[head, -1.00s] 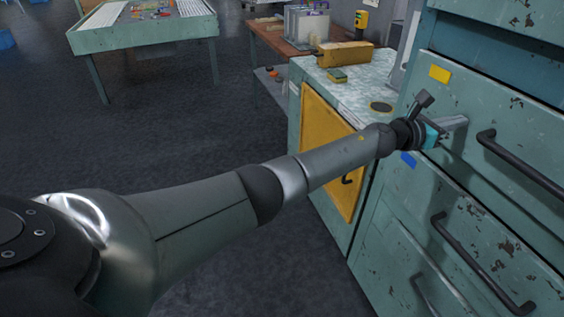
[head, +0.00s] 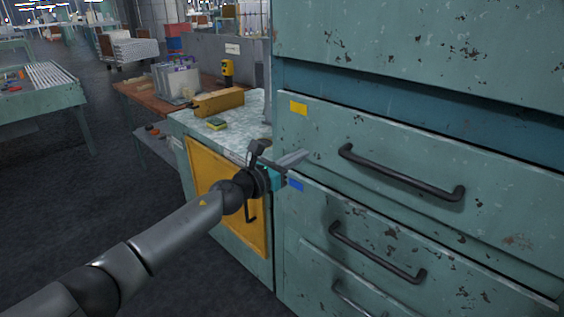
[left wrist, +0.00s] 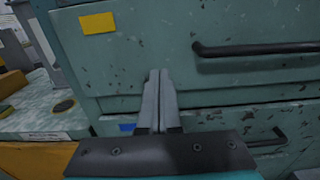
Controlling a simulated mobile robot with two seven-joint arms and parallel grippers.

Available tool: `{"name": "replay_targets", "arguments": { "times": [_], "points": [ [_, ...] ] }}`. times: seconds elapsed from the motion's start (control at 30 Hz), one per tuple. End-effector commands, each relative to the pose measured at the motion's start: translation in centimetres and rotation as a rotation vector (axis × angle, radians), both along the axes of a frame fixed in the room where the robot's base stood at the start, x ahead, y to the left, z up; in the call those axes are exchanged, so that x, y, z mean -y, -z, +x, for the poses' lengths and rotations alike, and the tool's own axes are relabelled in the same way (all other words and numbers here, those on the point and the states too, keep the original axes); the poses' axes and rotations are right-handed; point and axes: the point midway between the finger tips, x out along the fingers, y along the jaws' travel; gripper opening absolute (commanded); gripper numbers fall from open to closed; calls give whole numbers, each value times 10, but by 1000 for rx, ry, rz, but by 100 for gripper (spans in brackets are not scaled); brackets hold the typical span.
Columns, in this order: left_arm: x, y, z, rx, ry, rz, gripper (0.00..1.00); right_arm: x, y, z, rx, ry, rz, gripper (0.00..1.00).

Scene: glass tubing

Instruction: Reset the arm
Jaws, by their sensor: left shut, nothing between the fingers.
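My left gripper (head: 302,159) is at the end of my left arm, which reaches in from the lower left in the head view. Its two fingers lie together with nothing between them, in front of the left side of a worn green drawer cabinet (head: 330,122). In the left wrist view the closed fingers (left wrist: 161,78) point at the cabinet front, left of a dark drawer handle (left wrist: 262,48). I cannot tell how far they are from the drawer face. My right gripper is not in view.
A green worktop (head: 190,122) left of the cabinet carries a yellow block (head: 218,102) and a sponge (head: 217,124). Dark handles (head: 400,178) stick out from the drawers. A brown table (head: 145,100) stands behind. The floor (head: 110,190) at left is open.

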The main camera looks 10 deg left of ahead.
Motion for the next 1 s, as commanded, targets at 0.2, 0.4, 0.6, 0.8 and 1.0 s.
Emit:
{"name": "replay_targets", "arguments": {
  "times": [0.2, 0.4, 0.6, 0.8, 1.0],
  "points": [
    [-18, 0, -26, -2, 0, 2, 0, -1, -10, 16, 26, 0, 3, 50],
    [-27, 1, -40, -2, 1, 2, 0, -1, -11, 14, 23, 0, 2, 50],
    [-41, 38, -43, -141, -61, -143, 0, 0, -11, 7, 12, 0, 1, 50],
    [-83, 166, -65, -561, -315, -630, 0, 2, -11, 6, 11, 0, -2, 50],
    [-119, 299, -134, -904, -650, -1105, 0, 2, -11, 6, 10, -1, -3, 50]
  ]
}}
